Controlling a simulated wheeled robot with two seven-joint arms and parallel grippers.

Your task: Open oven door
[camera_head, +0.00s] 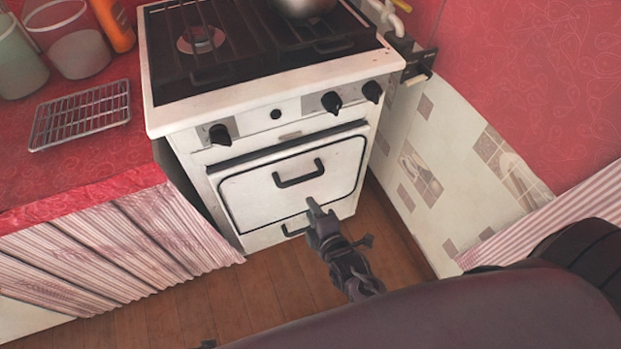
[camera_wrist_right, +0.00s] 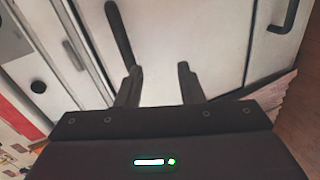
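The white oven door (camera_head: 250,199) is on the front of the stove, with a black outline and a dark bar handle (camera_head: 299,175). A dark strip runs along its top edge; I cannot tell whether it is slightly ajar. My right gripper (camera_head: 319,216) is in front of the door's lower part, below and right of the handle. In the right wrist view, its two fingers (camera_wrist_right: 158,84) are apart with nothing between them. The door handle (camera_wrist_right: 119,36) lies beyond the left finger there. My left gripper is not recognisable in any view.
The white stove (camera_head: 260,100) has black knobs and a metal pot (camera_head: 303,7). A lower handle (camera_head: 294,231) sits below the door. A red counter (camera_head: 75,160) with a wire rack (camera_head: 80,114) is left; a tiled wall (camera_head: 420,165) is right. Wooden floor (camera_head: 270,285) is clear in front.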

